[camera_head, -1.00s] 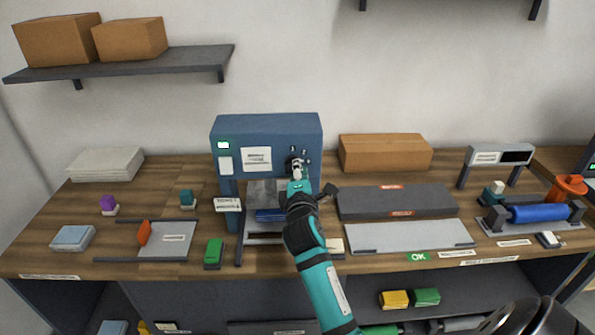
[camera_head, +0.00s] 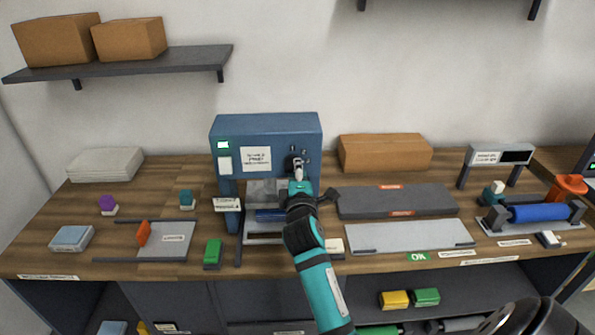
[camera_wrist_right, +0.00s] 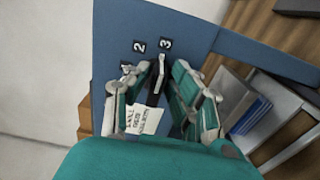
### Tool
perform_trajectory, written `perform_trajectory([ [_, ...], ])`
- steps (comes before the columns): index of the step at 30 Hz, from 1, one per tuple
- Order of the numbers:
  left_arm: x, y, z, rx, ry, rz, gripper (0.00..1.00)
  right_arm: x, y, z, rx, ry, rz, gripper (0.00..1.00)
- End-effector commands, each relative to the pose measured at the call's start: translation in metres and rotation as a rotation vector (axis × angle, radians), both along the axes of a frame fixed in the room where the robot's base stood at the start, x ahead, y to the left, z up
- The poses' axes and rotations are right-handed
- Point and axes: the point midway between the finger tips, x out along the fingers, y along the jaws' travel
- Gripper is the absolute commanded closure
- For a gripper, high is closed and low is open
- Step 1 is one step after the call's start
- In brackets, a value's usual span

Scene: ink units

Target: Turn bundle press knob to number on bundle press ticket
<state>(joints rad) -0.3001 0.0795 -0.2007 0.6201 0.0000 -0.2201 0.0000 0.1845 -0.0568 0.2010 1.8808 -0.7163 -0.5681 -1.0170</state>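The blue bundle press (camera_head: 222,130) stands at the back of the bench. Its dark knob (camera_wrist_right: 158,80) sits between my right gripper's fingers in the right wrist view, and its bar points toward the 3 mark (camera_wrist_right: 165,44). The 2 mark (camera_wrist_right: 140,46) is just left of it. My left gripper is not in view.
A long cardboard box (camera_head: 385,153) and a dark slab (camera_head: 395,202) lie right of the press. A green block (camera_head: 212,252) and a tray (camera_head: 172,240) are front left. A blue roller (camera_head: 538,213) is at right. Wall shelves hang above.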

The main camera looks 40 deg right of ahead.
Motion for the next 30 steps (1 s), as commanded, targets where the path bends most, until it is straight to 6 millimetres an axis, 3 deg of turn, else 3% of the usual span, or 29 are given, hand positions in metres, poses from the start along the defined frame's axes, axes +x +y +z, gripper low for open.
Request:
perform_trajectory([
  [3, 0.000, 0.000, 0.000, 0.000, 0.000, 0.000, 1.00, 0.000, 0.000, 0.000, -0.001, 0.000, 0.000, 0.63],
  [11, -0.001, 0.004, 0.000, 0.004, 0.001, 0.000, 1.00, -0.001, 0.001, 0.001, -0.003, -0.001, 0.001, 0.63],
  [24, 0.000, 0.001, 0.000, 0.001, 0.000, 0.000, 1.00, -0.055, 0.034, -0.001, -0.001, 0.001, 0.001, 0.63],
  [30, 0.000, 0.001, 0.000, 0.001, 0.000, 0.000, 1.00, -0.064, 0.039, 0.000, -0.001, 0.001, 0.000, 0.63],
])
